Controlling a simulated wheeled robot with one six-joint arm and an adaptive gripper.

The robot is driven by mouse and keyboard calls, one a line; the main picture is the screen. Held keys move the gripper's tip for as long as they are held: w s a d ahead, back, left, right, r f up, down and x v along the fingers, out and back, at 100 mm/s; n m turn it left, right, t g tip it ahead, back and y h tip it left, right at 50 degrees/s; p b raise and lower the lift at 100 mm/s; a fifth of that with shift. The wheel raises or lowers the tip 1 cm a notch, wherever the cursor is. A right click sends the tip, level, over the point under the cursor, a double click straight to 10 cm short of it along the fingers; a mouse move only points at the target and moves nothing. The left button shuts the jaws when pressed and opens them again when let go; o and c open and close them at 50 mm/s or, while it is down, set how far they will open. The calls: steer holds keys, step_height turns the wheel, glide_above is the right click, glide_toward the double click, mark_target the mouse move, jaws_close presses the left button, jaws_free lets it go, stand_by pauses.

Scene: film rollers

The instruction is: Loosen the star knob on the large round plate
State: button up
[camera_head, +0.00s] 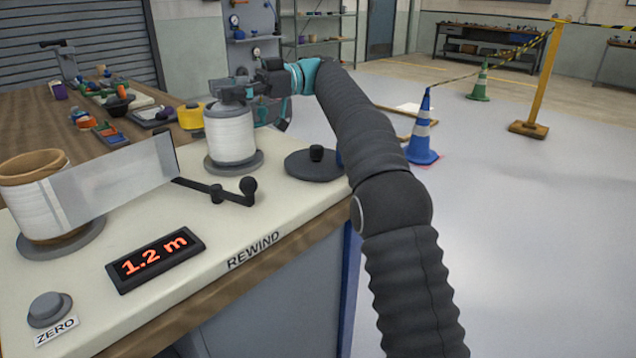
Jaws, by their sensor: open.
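A large dark round plate (297,164) lies flat near the right edge of the bench top. A small black knob (316,153) stands up at its middle; its star shape is too small to make out. My gripper (232,88) is left of and above this plate, at the grey top of the upright white film roll (230,136). Its jaws are open. I cannot tell whether the fingers touch the roll's top or are around it. The roll stands on a grey round base (216,165).
A second roll (38,208) with a translucent film sheet (115,180) stands at left. A black crank (216,194), a 1.2 m display (155,260) and a ZERO button (48,308) are on the bench. Tools crowd the wooden table (60,155) behind. Floor at right has cones (422,135).

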steer(key=shift+f+b, duration=0.15)
steer(key=shift+b, duration=0.2)
